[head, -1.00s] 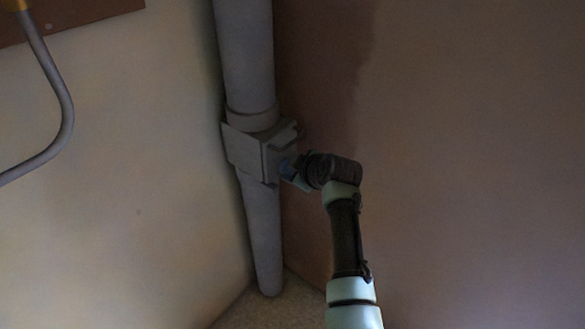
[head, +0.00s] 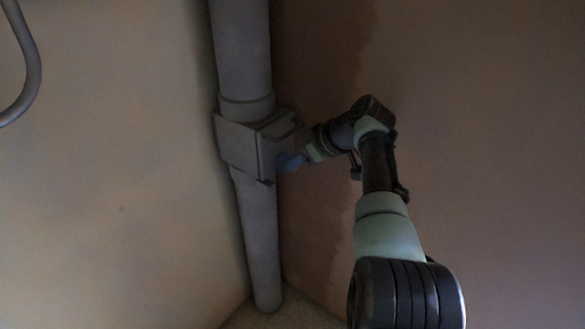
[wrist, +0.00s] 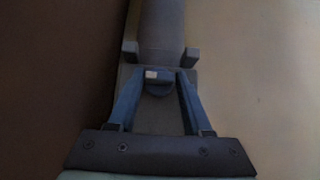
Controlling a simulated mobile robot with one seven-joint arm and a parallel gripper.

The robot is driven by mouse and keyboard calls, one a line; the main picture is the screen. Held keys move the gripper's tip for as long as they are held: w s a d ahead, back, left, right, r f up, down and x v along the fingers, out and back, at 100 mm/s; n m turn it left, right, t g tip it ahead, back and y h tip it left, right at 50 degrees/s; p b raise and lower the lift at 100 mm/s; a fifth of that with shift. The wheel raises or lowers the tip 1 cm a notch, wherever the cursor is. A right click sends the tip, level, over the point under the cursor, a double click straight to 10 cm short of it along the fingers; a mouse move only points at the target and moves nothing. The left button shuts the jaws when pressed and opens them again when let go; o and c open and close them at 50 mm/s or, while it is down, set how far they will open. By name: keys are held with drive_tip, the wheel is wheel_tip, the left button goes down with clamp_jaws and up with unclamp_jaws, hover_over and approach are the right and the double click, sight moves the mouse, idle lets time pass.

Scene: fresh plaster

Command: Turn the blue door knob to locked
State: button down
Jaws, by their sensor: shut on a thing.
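The blue door knob (wrist: 158,88) sits on the grey box (wrist: 152,118) in the wrist view, with a pale patch on its bar. My gripper (wrist: 158,76) has its two blue fingers on either side of the knob's bar, shut on it. In the head view the grey box (head: 240,148) is fixed around a grey pipe in the corner. My gripper (head: 284,162) reaches the box's right side from the right there. The knob cannot be told apart from the blue fingers in the head view.
The grey pipe (head: 242,55) runs down the corner to the floor (head: 285,314). Pale wall (head: 120,150) lies to the left and brown wall (head: 480,120) to the right. A bent grey rail (head: 28,65) is at the upper left.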

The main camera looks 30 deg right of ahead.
drive_tip(key=shift+f, duration=0.1)
idle(0.5)
drive_tip(key=shift+c, duration=2)
unclamp_jaws()
drive_tip(key=p+v, duration=0.4)
drive_tip(key=v, duration=0.9)
drive_tip(key=shift+w, duration=0.1)
